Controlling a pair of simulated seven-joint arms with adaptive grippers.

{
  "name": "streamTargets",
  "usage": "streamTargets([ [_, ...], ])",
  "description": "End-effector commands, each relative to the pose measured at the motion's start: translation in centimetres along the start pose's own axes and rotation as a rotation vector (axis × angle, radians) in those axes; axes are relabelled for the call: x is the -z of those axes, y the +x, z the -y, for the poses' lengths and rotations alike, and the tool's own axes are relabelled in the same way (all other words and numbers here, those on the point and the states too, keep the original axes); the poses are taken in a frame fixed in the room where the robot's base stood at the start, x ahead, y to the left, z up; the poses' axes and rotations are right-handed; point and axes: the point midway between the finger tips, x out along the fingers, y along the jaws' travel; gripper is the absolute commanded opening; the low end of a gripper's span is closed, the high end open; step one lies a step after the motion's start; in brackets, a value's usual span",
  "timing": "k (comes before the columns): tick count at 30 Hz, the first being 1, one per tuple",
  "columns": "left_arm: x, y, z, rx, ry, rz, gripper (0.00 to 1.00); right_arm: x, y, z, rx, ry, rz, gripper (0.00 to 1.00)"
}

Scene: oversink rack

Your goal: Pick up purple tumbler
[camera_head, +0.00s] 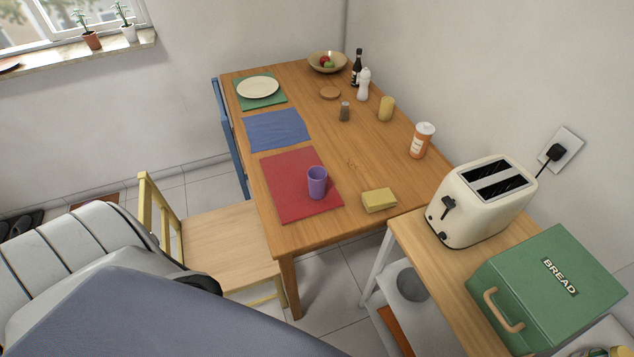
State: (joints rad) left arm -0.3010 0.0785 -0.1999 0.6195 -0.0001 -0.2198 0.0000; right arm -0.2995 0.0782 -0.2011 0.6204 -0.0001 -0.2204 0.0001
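The purple tumbler (316,184) stands upright on the red placemat (290,200), near the mat's right side. The mat lies at the near end of the wooden table (374,150). Neither of my grippers shows in the head view. Large white and grey-blue parts at the lower left look like my own arm links and hide part of the floor and chair.
A yellow block (379,200) lies right of the tumbler. A chair (225,247) stands at the table's left side. A side table at the right holds a toaster (480,203) and green bread box (550,285). A blue placemat (276,130) lies bare behind the red one.

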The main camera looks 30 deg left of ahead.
Motion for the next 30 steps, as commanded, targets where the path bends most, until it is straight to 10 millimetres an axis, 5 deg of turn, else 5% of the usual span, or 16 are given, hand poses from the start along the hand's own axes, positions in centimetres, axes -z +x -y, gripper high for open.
streamTargets([
  [6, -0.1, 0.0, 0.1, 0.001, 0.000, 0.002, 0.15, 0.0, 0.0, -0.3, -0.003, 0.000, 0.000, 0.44],
  [21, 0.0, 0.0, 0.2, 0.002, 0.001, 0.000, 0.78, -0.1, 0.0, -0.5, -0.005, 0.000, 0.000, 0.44],
  [30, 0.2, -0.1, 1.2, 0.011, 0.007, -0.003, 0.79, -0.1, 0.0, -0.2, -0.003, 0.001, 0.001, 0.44],
])
